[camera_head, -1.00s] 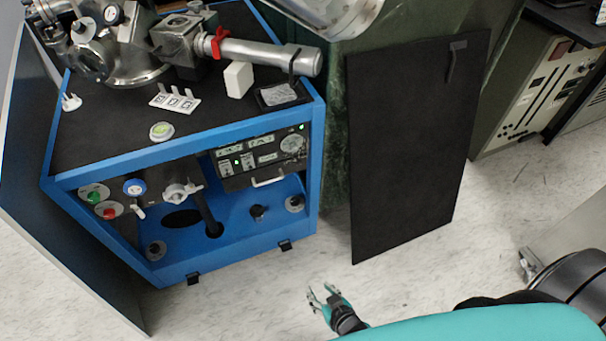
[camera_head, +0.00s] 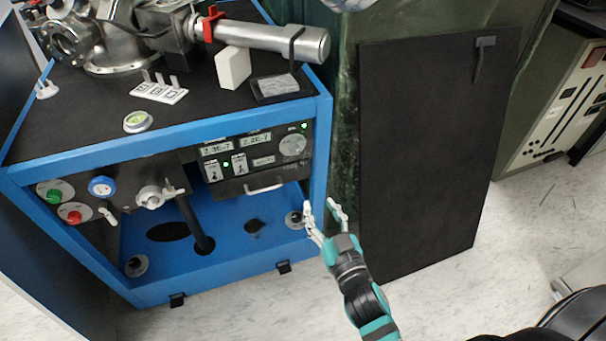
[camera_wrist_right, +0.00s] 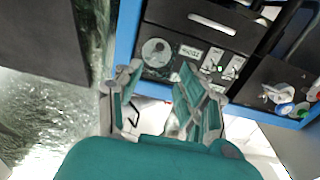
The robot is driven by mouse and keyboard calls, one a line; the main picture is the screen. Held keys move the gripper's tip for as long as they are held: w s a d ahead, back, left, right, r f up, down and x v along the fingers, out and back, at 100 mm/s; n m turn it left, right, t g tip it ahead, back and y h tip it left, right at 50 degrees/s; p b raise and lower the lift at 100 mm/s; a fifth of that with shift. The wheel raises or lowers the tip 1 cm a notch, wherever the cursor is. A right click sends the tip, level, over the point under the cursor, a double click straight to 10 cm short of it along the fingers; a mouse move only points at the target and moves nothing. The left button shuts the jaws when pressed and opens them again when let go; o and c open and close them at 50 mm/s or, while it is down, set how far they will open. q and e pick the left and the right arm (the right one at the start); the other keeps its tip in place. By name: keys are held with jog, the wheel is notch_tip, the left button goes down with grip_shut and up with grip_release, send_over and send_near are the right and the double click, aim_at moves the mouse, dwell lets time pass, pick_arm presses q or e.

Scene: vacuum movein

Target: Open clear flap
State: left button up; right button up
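The control panel (camera_head: 258,155) sits in the upper right of the blue cart's front, with lit displays, green lights and a round dial. A pale bar handle (camera_head: 263,188) crosses its lower edge. A clear flap cannot be told apart from the panel face behind it. My right gripper (camera_head: 322,210) is open and empty, in front of the cart's right corner, right of and lower than the handle. In the right wrist view, the open fingers (camera_wrist_right: 156,95) are below the panel, and the handle (camera_wrist_right: 213,24) shows above them. My left gripper is not in view.
The blue cart frame (camera_head: 325,140) has a right post close to my right gripper. A dark board (camera_head: 425,150) stands upright just to the right. Several knobs, including a blue one (camera_head: 102,186), are on the cart's left front. Floor is free in front.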

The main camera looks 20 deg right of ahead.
send_near(301, 169)
jog(key=w, duration=0.2)
jog(key=w+b, duration=0.1)
jog(key=w, duration=0.4)
jog(key=shift+w+a, duration=0.1)
jog(key=shift+w, duration=0.7)
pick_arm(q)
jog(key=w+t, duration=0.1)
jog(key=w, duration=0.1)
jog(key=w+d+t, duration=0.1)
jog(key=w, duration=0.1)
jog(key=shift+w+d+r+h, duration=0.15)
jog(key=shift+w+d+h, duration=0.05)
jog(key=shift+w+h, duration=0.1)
pick_arm(e)
grip_shut()
